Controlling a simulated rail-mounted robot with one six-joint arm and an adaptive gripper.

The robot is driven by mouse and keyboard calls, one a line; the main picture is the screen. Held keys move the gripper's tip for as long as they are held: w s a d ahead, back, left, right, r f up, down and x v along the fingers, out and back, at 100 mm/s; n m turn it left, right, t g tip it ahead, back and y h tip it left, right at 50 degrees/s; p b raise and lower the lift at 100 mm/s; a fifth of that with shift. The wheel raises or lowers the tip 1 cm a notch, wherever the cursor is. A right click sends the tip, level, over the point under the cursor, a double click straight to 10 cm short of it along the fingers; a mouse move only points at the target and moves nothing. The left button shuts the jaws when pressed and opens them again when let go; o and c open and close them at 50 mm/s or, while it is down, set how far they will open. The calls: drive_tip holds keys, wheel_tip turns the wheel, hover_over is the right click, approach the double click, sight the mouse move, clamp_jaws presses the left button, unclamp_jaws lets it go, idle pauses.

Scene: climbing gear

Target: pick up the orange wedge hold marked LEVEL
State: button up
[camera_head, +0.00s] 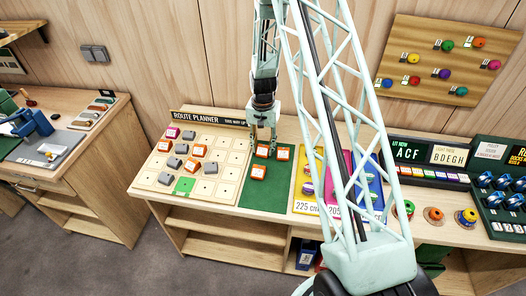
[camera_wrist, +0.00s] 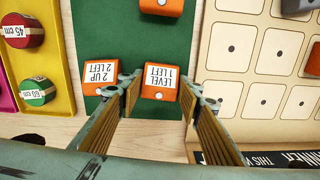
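The orange wedge hold marked LEVEL 1 LEFT (camera_wrist: 159,82) lies on the green mat, between the fingers of my gripper (camera_wrist: 163,92) in the wrist view. The gripper is open, with one finger on each side of the hold; whether either touches it I cannot tell. The left finger is in the narrow space beside the orange hold marked 2 UP 2 LEFT (camera_wrist: 100,74). In the head view my gripper (camera_head: 264,138) points down just over the LEVEL hold (camera_head: 262,151), near the back of the mat.
A third orange hold (camera_head: 258,172) lies towards the front of the green mat (camera_head: 280,190). The route planner board (camera_head: 222,160) with grey, orange and pink blocks is to the left. Yellow, pink and blue trays (camera_head: 306,206) are to the right. The back wall is close behind.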

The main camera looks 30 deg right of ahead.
sight(263, 148)
drive_tip(key=c, duration=0.4)
drive_tip(key=shift+o, duration=0.2)
drive_tip(key=shift+r, duration=0.2)
drive_tip(key=shift+r, duration=4.8)
